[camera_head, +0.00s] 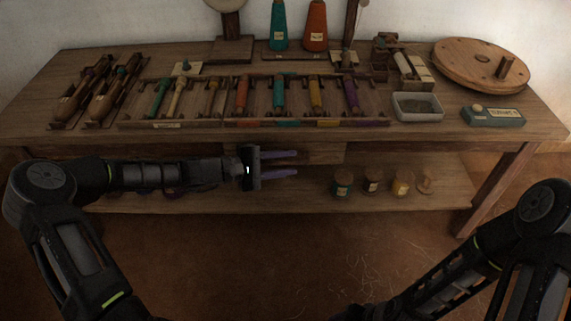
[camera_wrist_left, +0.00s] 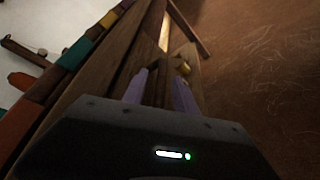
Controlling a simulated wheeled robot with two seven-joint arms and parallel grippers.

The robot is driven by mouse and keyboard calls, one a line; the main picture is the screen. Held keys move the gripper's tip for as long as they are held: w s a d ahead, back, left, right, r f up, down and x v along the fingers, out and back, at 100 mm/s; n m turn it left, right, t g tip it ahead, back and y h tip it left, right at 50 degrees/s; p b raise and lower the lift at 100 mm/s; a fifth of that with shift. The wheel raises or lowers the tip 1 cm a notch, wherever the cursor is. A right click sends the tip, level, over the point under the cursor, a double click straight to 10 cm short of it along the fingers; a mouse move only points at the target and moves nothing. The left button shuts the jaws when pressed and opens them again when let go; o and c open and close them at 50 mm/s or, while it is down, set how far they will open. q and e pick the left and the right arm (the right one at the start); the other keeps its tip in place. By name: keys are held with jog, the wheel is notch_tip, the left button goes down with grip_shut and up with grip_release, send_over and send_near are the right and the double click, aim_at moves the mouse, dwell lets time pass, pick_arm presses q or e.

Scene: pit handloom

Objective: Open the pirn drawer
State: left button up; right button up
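The pirn drawer (camera_head: 322,153) appears as a wooden front under the table's front edge, near the middle in the head view. My left gripper (camera_head: 296,163) is in front of it, pointing right, with its two purple fingers apart. The fingers cover part of the drawer front. In the left wrist view the fingers (camera_wrist_left: 160,88) stand apart with dark brown wood visible between and beyond them. No handle can be made out clearly, and I cannot tell whether the fingers touch wood. The drawer looks shut. My right arm enters at the lower right; its gripper is out of the picture.
The wooden table (camera_head: 400,146) carries a rack of coloured pirns (camera_head: 160,124), shuttles (camera_head: 85,92), a grey tray (camera_head: 417,107) and a round wooden disc (camera_head: 470,62). Several small jars (camera_head: 343,185) stand on the lower shelf (camera_head: 300,202). The floor in front is open.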

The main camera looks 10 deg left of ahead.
pick_arm(q)
jog(key=shift+c, duration=0.5)
grip_shut()
dwell(0.9)
